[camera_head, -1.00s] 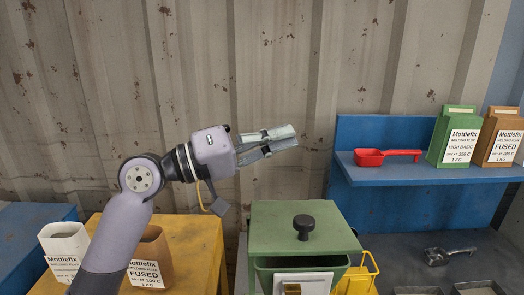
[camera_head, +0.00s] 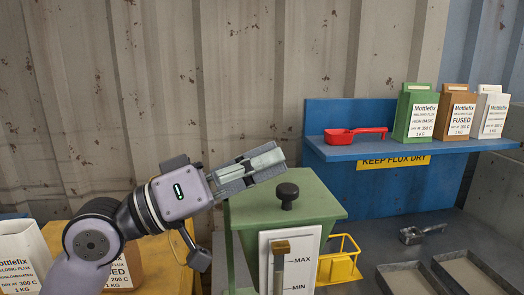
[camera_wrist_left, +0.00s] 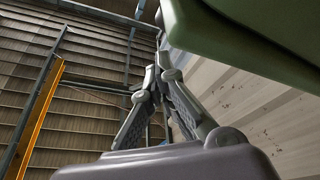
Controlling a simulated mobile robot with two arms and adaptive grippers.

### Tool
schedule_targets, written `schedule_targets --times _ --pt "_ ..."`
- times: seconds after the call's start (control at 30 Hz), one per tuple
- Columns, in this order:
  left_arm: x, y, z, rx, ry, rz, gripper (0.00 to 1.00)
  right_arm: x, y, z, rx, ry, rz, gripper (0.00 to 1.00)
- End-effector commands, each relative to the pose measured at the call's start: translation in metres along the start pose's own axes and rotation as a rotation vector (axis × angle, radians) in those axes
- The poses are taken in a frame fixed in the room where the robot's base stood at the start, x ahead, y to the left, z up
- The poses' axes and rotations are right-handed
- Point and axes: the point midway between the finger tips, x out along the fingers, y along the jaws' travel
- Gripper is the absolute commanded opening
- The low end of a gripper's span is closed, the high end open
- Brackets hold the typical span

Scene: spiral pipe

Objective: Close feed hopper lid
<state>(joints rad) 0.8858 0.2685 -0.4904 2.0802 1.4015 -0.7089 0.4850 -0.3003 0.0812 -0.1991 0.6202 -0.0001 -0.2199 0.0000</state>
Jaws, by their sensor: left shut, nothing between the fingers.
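The green feed hopper lid (camera_head: 255,208) lies flat across the top of the green hopper (camera_head: 245,250), with no visible gap at the front. Its black knob (camera_head: 288,195) stands upright near the middle. My left gripper (camera_head: 278,160) is shut and empty, just above and behind the lid's left side. I cannot tell whether it touches the lid. In the left wrist view, the shut fingers (camera_wrist_left: 158,60) converge beside a large green surface (camera_wrist_left: 250,40) that looks like the lid or hopper. My right gripper is not in view.
A yellow holder (camera_head: 338,265) hangs at the hopper's right. A blue shelf (camera_head: 390,150) carries a red scoop (camera_head: 352,135) and flux packs (camera_head: 415,112). More packs stand at lower left.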

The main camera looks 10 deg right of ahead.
Motion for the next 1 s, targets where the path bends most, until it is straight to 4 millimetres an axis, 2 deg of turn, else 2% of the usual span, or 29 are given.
schedule_targets --times 0.1,0.3,1.0 --pt "-0.004 -0.005 0.01 -0.001 -0.001 -0.001 0.0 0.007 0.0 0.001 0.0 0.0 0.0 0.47" --pt "-0.006 -0.008 0.017 0.0 0.0 -0.002 0.0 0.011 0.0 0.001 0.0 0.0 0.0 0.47" --pt "-0.006 -0.011 0.023 -0.006 -0.011 -0.005 0.0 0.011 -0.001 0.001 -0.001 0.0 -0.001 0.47"
